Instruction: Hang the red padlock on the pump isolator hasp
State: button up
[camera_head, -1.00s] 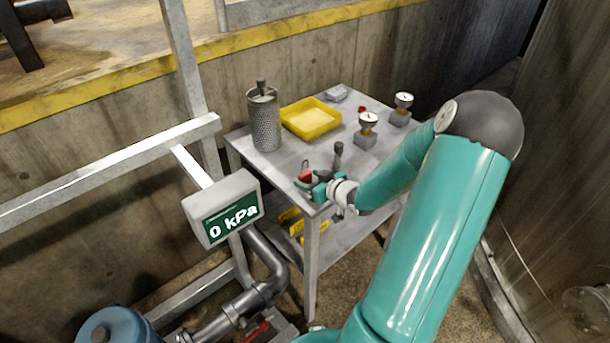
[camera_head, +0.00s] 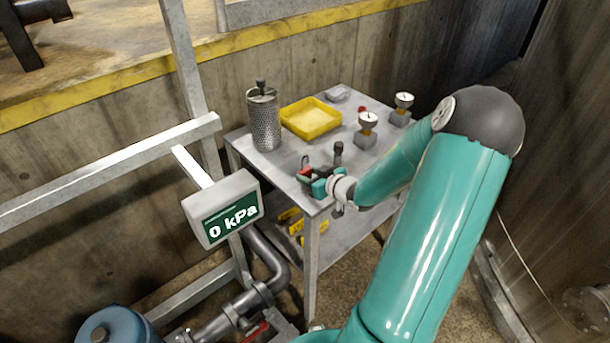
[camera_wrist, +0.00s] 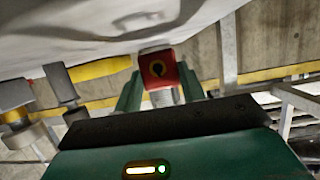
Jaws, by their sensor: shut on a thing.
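The red padlock (camera_wrist: 159,70) is between the two fingers of my gripper (camera_wrist: 162,88) in the wrist view, with its keyhole face towards the camera. My gripper is shut on it. In the head view my gripper (camera_head: 309,180) is at the near edge of the grey table, and the padlock (camera_head: 305,172) shows as a small red patch with a dark shackle above it. I cannot tell whether the padlock is clear of the tabletop. I cannot make out the pump isolator hasp in either view.
The table (camera_head: 278,170) also bears a perforated metal cylinder (camera_head: 264,122), a yellow tray (camera_head: 311,118), two gauges on blocks (camera_head: 367,130) and a dark upright handle (camera_head: 338,152). A 0 kPa display (camera_head: 223,207), railing (camera_head: 110,166) and pipes (camera_head: 262,285) stand left of the table.

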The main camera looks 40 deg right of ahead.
aim_at(310, 167)
jog(key=shift+r, duration=1.75)
